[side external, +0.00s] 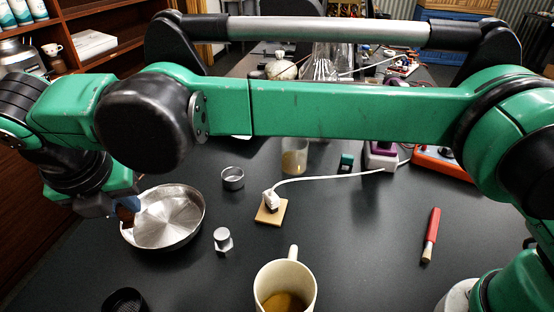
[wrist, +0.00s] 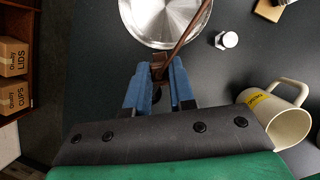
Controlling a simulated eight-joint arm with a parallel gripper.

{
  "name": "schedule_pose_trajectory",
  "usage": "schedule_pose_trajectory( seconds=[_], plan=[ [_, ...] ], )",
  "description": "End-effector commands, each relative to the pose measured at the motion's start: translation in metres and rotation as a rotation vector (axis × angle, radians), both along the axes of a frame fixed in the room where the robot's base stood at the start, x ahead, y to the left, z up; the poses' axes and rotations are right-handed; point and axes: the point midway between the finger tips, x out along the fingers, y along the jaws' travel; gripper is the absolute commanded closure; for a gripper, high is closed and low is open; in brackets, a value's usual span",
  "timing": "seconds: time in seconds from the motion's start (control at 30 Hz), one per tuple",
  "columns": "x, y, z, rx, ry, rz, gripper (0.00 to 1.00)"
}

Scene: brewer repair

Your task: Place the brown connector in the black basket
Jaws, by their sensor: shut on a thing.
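My gripper (wrist: 160,68) is shut on the brown connector (wrist: 184,33), whose long thin part reaches up and right across the edge of the metal pan in the wrist view. In the side external view my gripper (side external: 126,208) is at the left, in front of the pan's left rim; the connector is hard to make out there. The black basket (side external: 124,301) stands on the table at the bottom left, partly cut off by the picture edge. In the wrist view my fingers and wrist hide most of the area where it stands.
A shallow metal pan (side external: 165,217) lies beside my gripper. A small metal piece (side external: 223,240) and a cream mug (side external: 286,287) with brown liquid stand to the right. Farther off are a small metal ring (side external: 232,178), a wooden square (side external: 271,211) with a white cable, and a red-handled brush (side external: 431,236).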

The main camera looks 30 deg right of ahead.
Motion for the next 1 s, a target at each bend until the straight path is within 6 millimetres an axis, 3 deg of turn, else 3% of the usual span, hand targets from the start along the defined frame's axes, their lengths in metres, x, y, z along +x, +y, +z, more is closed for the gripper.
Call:
schedule_pose_trajectory(
  seconds=[0.1, 0.3, 0.57, 1.0],
  plan=[
    [-0.023, 0.034, -0.005, 0.001, -0.001, 0.163, 1.0],
    [-0.041, 0.058, -0.01, 0.0, 0.001, 0.289, 1.0],
    [-0.042, 0.06, -0.03, 0.0, 0.0, 0.298, 1.0],
    [-0.042, 0.059, -0.088, 0.0, 0.0, 0.295, 1.0]
  ],
)
